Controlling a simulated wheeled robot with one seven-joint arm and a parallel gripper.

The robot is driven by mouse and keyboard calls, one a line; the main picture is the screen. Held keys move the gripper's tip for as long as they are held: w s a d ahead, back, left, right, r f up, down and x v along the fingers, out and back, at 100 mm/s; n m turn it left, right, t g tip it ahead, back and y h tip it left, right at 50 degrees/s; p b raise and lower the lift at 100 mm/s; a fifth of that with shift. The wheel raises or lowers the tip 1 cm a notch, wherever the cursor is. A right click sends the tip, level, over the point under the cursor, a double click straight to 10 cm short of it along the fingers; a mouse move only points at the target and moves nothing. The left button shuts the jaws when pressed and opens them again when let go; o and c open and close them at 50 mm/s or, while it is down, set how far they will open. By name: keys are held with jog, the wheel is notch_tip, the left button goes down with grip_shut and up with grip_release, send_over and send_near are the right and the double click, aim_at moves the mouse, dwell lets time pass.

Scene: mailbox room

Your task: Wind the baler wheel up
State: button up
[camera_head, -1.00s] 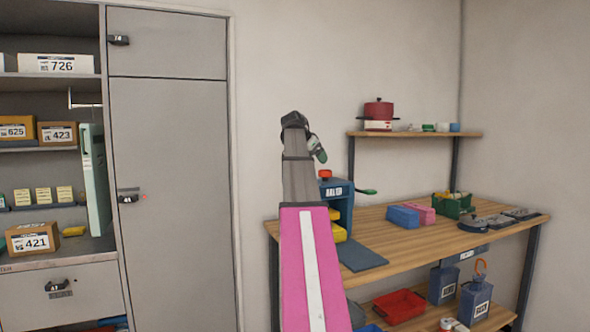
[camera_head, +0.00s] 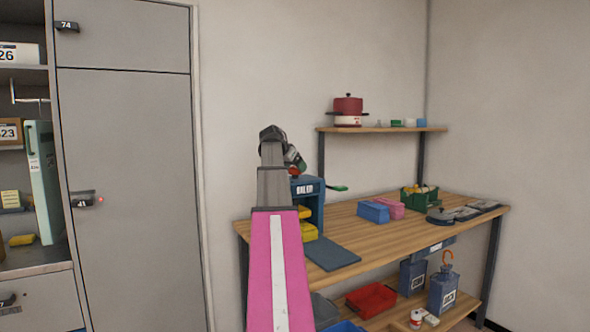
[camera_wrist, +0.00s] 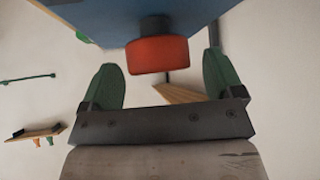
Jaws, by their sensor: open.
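The blue baler (camera_head: 308,188) stands at the left end of the wooden bench. Its small red wheel (camera_head: 294,171) sits on top, largely hidden behind my gripper in the head view. In the wrist view the red wheel (camera_wrist: 158,55) is on a dark stem on the baler's blue face (camera_wrist: 160,15). My gripper (camera_head: 297,163) is at the baler's top. In the wrist view its two green fingers (camera_wrist: 160,62) are apart, one on each side of the wheel, with visible gaps. A green-ended lever (camera_head: 337,188) sticks out from the baler's right side.
The wooden bench (camera_head: 380,236) carries a blue-grey mat (camera_head: 331,254), blue and pink blocks, and a green crate (camera_head: 417,198). A wall shelf (camera_head: 385,129) with a red pot is behind. Grey lockers (camera_head: 135,190) stand to the left.

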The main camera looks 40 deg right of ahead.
jog(key=shift+d+f, duration=0.4)
jog(key=c, duration=0.9)
jog(key=shift+n, duration=0.3)
